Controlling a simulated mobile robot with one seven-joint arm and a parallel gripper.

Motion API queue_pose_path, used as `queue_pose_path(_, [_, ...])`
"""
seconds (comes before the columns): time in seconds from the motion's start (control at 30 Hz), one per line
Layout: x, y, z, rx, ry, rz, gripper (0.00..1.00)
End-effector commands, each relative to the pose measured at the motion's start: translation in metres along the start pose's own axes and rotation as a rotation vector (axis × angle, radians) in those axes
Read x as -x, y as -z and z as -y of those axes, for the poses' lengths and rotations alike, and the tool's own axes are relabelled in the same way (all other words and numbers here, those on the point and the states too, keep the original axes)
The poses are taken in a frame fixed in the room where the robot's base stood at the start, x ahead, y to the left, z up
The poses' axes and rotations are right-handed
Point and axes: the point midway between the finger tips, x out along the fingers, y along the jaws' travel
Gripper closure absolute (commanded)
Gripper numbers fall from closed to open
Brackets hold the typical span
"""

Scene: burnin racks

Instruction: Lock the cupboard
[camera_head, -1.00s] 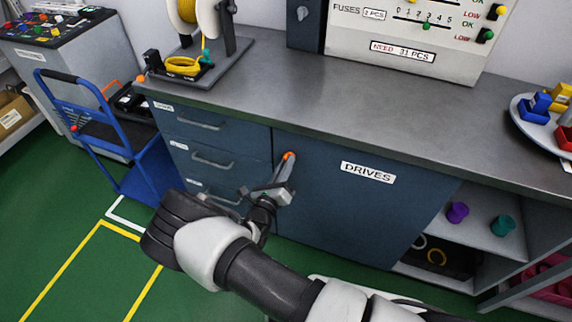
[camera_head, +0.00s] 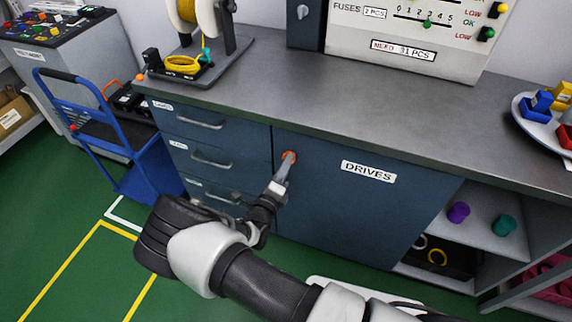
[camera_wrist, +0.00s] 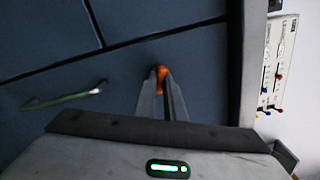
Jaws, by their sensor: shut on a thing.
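The cupboard door (camera_head: 350,215) is dark blue, carries a "DRIVES" label and looks closed. An orange knob or key (camera_head: 289,156) sits near its upper left corner; it also shows in the wrist view (camera_wrist: 161,78). My gripper (camera_head: 286,164) reaches up to it from below, in front of the door's left edge. In the wrist view the two fingers (camera_wrist: 161,92) are closed together with the orange piece between their tips. The fingers hide part of the orange piece, so its exact shape and turn cannot be told.
Drawers with metal handles (camera_head: 212,162) stand left of the door. The grey worktop (camera_head: 330,105) above holds a spool stand (camera_head: 205,50) and a fuse panel (camera_head: 410,30). An open shelf (camera_head: 480,235) is at the right. A blue cart (camera_head: 150,170) stands at the left.

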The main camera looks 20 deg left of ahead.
Motion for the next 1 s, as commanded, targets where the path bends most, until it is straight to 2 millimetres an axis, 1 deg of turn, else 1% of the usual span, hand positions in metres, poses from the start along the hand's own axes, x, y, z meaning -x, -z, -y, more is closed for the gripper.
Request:
queue_pose_path(0.2, [-0.0009,-0.0004,0.0010,0.177,0.002,0.001,1.00])
queue_pose_path(0.5, [-0.0009,-0.0007,0.0014,0.341,0.002,0.001,1.00])
queue_pose_path(0.7, [-0.0011,-0.0007,0.0016,0.391,0.002,0.001,1.00])
queue_pose_path(1.0, [-0.0012,-0.0006,0.0019,0.407,0.003,0.001,1.00])
